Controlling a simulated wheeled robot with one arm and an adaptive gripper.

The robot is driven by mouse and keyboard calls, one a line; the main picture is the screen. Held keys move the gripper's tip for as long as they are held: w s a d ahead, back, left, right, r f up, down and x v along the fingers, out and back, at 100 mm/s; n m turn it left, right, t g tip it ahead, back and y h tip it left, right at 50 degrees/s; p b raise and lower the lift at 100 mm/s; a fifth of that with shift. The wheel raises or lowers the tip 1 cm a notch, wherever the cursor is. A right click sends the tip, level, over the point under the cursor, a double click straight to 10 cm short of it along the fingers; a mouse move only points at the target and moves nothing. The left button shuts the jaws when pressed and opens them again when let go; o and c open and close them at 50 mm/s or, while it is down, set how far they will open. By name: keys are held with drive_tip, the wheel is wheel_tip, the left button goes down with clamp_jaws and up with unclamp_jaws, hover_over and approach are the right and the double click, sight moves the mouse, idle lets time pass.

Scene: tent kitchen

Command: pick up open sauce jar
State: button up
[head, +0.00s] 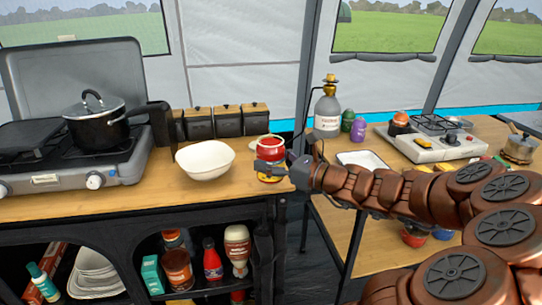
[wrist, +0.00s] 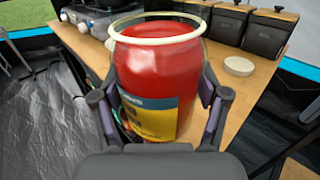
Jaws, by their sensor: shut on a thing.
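The open sauce jar (head: 271,148) is glass with red sauce and a yellow and blue label. It is at the right end of the wooden counter in the head view. In the wrist view the jar (wrist: 158,75) stands upright between the fingers, its mouth open at the top. My gripper (head: 268,170) reaches in from the right, and in the wrist view my gripper (wrist: 160,105) is shut on the jar's sides. I cannot tell whether the jar's base touches the counter.
A white bowl (head: 205,160) stands just left of the jar. Dark canisters (head: 227,122) line the counter's back. A stove with a black pot (head: 95,122) is at the left. A round pale lid (wrist: 239,66) lies on the counter. A gas bottle (head: 328,108) stands at the right.

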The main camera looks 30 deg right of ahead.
drive_tip(key=s+a+b, duration=0.2)
drive_tip(key=s+a, duration=0.2)
drive_tip(key=s, duration=0.1)
drive_tip(key=shift+s+r, duration=0.3)
drive_tip(key=shift+r, duration=0.05)
idle(0.3)
drive_tip(key=shift+s+a+b, duration=0.2)
drive_tip(key=shift+s+b, duration=0.05)
drive_tip(key=shift+b, duration=0.15)
idle(0.4)
